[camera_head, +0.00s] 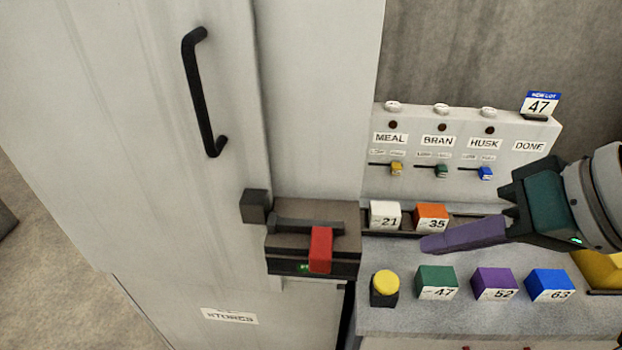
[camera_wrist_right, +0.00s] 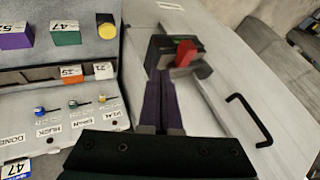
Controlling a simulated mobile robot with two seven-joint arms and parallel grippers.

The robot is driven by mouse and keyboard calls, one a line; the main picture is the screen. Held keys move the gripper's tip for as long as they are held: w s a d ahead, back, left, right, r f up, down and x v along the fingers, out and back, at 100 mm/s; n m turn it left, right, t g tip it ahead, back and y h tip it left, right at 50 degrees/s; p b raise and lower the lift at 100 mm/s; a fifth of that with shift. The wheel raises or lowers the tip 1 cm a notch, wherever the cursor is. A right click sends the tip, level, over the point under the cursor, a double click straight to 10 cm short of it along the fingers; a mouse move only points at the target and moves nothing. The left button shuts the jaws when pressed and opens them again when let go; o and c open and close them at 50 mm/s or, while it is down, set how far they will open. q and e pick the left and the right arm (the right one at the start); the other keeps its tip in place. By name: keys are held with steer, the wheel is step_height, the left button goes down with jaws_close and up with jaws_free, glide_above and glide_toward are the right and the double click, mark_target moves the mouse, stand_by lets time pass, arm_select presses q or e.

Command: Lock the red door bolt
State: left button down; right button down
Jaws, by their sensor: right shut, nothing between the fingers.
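The red door bolt (camera_head: 320,250) is a red knob on a dark grey-brown lock housing (camera_head: 285,241) mounted beside the pale door (camera_head: 130,130). A small green light shows on the housing's front, left of the knob. A small dark block (camera_head: 255,206) on the door sits just left of the housing. The bolt also shows in the right wrist view (camera_wrist_right: 186,53), beyond my fingertips. My right gripper (camera_head: 425,245) has purple fingers, shut and empty, pointing left toward the housing. In the head view a gap separates its tips from the red knob. My left gripper is not in view.
A black door handle (camera_head: 199,95) stands out at upper left. Right of the lock, a counter (camera_head: 450,318) carries a yellow button (camera_head: 384,285) and several numbered cubes, including a green one (camera_head: 436,282). Behind them is a panel (camera_head: 460,145) with small sliders.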

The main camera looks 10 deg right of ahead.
mark_target(310, 253)
steer(key=w+a+f, duration=0.3)
steer(key=a+f, duration=0.1)
steer(key=f, duration=0.1)
steer(key=w+a+f, duration=0.2)
steer(key=shift+w+a+f+p, duration=0.2)
steer(key=shift+w+f+p, duration=0.15)
steer(key=shift+w+a+f, duration=0.1)
steer(key=shift+w+a, duration=0.05)
steer(key=shift+a, duration=0.35)
steer(key=a, duration=0.2)
steer(key=w+a, duration=0.1)
steer(key=a, duration=0.1)
steer(key=shift+w+a, duration=0.15)
steer(key=shift+a, duration=0.2)
steer(key=shift+p, duration=0.35)
